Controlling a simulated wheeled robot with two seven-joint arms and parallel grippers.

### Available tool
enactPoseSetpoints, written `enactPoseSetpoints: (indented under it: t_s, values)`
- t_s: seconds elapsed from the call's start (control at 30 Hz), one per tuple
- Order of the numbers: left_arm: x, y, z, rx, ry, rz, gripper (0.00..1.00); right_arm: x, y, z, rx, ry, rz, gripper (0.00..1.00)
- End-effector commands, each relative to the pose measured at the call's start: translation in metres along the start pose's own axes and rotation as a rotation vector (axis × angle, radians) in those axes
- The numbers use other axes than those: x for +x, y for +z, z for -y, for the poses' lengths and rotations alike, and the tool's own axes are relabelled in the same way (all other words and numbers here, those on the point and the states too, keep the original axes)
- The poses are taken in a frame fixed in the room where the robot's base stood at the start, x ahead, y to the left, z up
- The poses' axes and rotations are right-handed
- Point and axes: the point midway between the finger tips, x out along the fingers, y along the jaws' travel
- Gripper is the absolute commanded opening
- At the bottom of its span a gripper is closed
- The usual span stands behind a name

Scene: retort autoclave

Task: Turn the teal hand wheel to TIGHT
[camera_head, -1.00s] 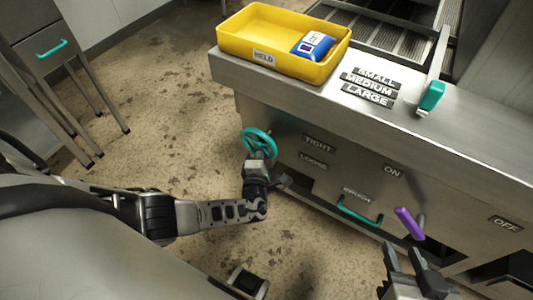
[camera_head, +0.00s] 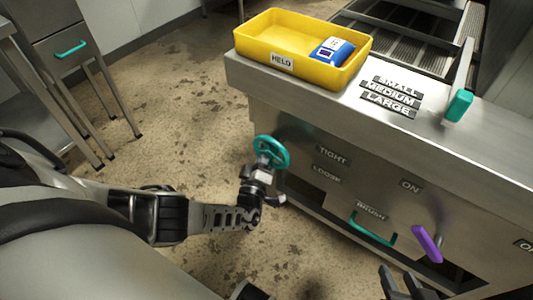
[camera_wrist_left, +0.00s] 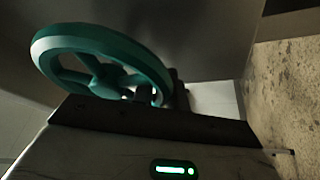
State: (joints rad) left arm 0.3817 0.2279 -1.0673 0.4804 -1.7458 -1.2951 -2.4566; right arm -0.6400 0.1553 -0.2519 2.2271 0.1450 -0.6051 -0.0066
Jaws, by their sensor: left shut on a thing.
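The teal hand wheel (camera_head: 285,153) stands out from the left part of the steel cabinet front, beside the TIGHT (camera_head: 333,155) and LOOSE (camera_head: 327,174) labels. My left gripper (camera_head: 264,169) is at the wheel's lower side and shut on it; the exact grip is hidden. In the left wrist view the wheel's rim and spokes (camera_wrist_left: 100,40) rise just beyond the dark gripper body, with the fingers mostly hidden. My right gripper (camera_head: 400,284) is at the bottom edge, empty, its two fingers apart and partly cut off. No pointer on the wheel is readable.
A teal BRUSH handle (camera_head: 372,230) and a purple lever (camera_head: 427,243) near ON sit right of the wheel. A yellow HELD tray (camera_head: 262,48) with a blue-and-white pack (camera_head: 331,51) stands on the counter.

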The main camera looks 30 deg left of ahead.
Motion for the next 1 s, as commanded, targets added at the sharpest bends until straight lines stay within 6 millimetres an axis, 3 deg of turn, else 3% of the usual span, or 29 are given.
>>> enactPoseSetpoints:
  t_s: [0.67,0.7,1.0]
  values:
    - [0.0023,-0.0042,-0.0004,0.057,0.025,0.0,0.0,0.0028,-0.0035,0.0005,-0.001,-0.003,-0.009,0.36]
    - [0.0023,-0.0042,-0.0005,0.057,0.025,0.0,0.23,0.0028,-0.0035,0.0005,-0.001,-0.003,-0.009,0.36]
    - [0.0011,-0.0029,-0.0004,0.053,0.024,0.002,0.23,0.0028,-0.003,0.0006,-0.001,-0.003,-0.009,0.36]
